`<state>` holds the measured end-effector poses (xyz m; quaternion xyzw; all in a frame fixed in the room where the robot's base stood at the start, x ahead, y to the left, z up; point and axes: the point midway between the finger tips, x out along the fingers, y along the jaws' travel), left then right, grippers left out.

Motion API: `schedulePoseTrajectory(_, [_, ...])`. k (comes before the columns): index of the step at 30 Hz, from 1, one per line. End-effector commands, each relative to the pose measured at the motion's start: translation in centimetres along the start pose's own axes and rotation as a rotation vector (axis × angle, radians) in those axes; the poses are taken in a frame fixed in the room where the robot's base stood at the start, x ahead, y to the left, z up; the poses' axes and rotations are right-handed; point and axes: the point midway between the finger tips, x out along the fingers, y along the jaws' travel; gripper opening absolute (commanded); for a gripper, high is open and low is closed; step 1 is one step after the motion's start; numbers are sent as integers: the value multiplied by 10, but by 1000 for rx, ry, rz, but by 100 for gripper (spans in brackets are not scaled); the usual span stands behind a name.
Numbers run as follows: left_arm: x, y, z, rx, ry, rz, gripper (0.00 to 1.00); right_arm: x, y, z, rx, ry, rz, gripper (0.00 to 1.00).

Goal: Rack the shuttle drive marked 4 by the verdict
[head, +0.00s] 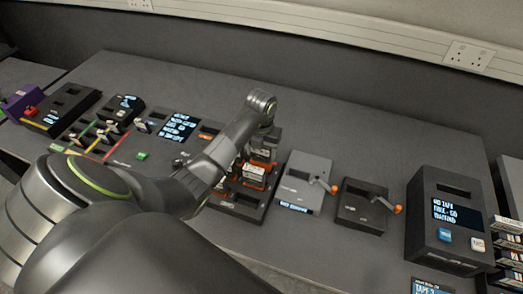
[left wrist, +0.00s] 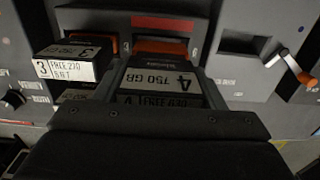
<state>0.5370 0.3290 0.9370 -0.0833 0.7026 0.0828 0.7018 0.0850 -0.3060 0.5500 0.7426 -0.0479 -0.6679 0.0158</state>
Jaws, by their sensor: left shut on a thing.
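The shuttle drive marked 4 (left wrist: 165,82), with a pale label reading 750 GB, lies between the fingers of my left gripper (left wrist: 160,92) in the left wrist view. The gripper is shut on it. An orange piece (left wrist: 161,48) shows at the drive's far end, by the dark bay housing; how deep the drive sits there I cannot tell.
Right of the rack are a grey unit (head: 305,170) and a dark unit (head: 358,192), each with an orange-tipped lever. A black box with a screen (head: 455,215) stands further right. Several panels, including a screen (head: 179,126), fill the left. The bench behind the rack is clear.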

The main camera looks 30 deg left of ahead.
Motion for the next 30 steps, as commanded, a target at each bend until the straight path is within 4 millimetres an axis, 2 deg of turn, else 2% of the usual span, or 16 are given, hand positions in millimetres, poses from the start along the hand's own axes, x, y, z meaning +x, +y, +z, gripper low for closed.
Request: schedulePoseTrajectory(30, [8,0,0,0,-1,0,31,8,-1,0,0,1,0,36])
